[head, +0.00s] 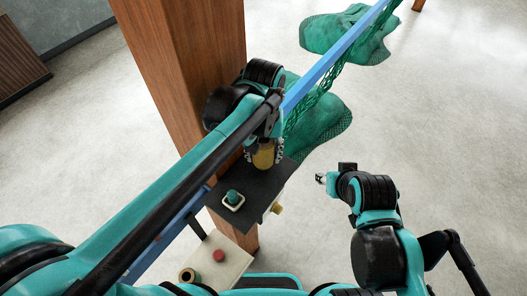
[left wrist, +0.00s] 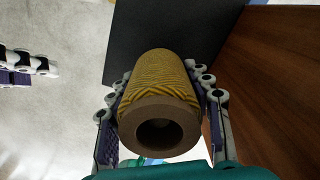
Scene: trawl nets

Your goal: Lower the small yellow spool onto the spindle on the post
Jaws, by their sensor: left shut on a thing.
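The small yellow spool (head: 264,155) is held in my left gripper (head: 265,150), over the far part of a dark plate (head: 255,203) at the wooden post (head: 185,60). In the left wrist view the spool (left wrist: 160,82) has yellow winding and a brown end with a round hole facing the camera. The fingers of my left gripper (left wrist: 162,95) lie along both its sides. I cannot tell whether the spool touches the plate. I cannot make out the spindle. My right gripper (head: 321,179) is to the right, apart from the plate; its jaw opening is unclear.
A teal knob on a white square base (head: 233,205) sits on the dark plate. A blue rail (head: 335,52) and green nets (head: 325,118) lie beyond. Floor at right is clear.

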